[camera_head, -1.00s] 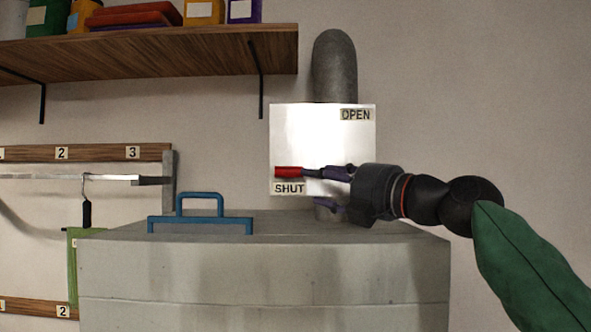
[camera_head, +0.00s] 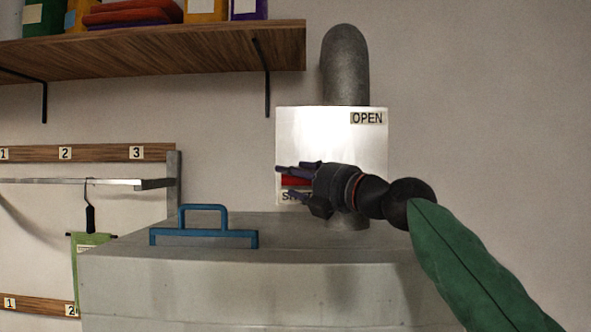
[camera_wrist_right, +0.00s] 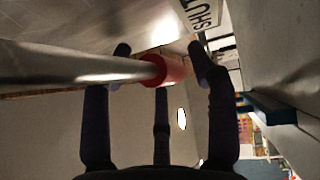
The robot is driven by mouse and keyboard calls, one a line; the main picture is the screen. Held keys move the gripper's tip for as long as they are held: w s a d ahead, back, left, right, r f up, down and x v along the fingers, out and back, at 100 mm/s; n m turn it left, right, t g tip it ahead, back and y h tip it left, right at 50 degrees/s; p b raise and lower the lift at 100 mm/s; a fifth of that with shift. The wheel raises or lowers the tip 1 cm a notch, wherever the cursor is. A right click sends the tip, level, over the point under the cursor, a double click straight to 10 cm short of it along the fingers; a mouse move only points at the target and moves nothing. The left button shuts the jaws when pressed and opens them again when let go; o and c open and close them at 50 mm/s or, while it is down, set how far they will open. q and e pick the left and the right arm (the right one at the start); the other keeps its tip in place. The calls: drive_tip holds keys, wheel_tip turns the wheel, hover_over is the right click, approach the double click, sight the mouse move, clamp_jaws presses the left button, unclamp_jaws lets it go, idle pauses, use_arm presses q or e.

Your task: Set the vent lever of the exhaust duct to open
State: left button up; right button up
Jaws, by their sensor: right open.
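The exhaust duct (camera_head: 346,65) rises behind a white plate (camera_head: 320,132) marked OPEN at top right and SHUT at bottom left. The lever's red grip (camera_head: 297,181) lies just above the SHUT label (camera_head: 294,197), partly hidden by my right gripper (camera_head: 285,182). That gripper is open, its fingers above and below the grip. In the right wrist view, the metal lever rod comes in from the left and ends in the red grip (camera_wrist_right: 168,70), between the spread fingers of my right gripper (camera_wrist_right: 158,48). Contact cannot be told. My left gripper is not in view.
A grey box-like unit (camera_head: 250,280) with a blue handle (camera_head: 204,238) stands below the plate. A wooden shelf (camera_head: 180,55) with containers is at upper left. The wall at right is clear.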

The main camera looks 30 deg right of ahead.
drive_tip(key=shift+w, duration=0.45)
drive_tip(key=shift+s, duration=0.1)
clamp_jaws()
